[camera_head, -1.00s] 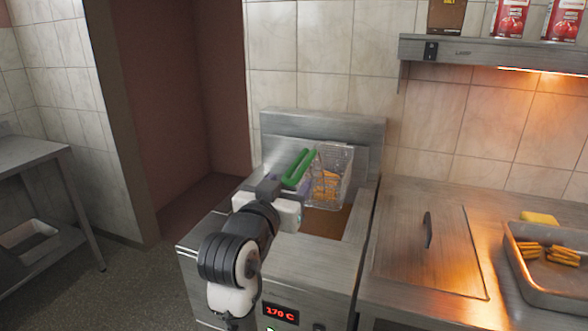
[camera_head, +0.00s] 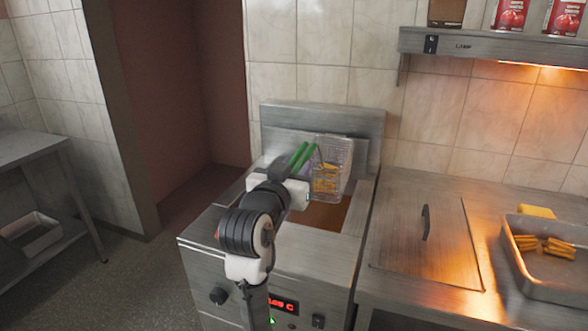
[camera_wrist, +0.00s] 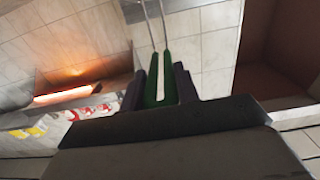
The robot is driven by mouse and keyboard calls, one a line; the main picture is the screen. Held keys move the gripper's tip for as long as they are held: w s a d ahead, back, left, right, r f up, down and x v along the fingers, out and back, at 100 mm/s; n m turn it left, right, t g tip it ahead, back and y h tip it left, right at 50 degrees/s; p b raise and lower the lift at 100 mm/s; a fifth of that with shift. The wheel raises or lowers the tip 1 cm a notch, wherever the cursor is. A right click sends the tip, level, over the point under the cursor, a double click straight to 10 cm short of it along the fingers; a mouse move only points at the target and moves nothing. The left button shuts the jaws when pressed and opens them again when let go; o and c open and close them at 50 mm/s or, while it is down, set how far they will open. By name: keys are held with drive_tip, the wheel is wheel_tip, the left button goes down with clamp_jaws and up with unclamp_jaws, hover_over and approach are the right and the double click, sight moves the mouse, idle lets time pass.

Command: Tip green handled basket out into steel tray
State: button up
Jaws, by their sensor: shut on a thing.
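The wire basket (camera_head: 331,168) with its green handle (camera_head: 299,157) is above the fryer's oil well (camera_head: 328,215) and holds golden fries. My gripper (camera_head: 290,172) is shut on the green handle, and the arm hides part of the grip. In the wrist view the green handle (camera_wrist: 159,85) sits between my two dark fingers, with two wire rods running out from its end. The steel tray (camera_head: 549,283) stands on the counter at the far right and holds several fries (camera_head: 545,245).
A steel counter with a lid (camera_head: 426,245) and its upright black handle lies between fryer and tray. A yellow block (camera_head: 537,211) is behind the tray. A heat-lamp shelf (camera_head: 500,50) with cans hangs above. A side table (camera_head: 30,150) stands left.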

drive_tip(key=shift+c, duration=1)
drive_tip(key=o, duration=0.5)
drive_tip(key=shift+c, duration=0.2)
drive_tip(key=shift+r, duration=0.1)
clamp_jaws()
wheel_tip(320, 180, up, 5)
drive_tip(key=p, duration=0.4)
drive_tip(key=shift+v, duration=2.5)
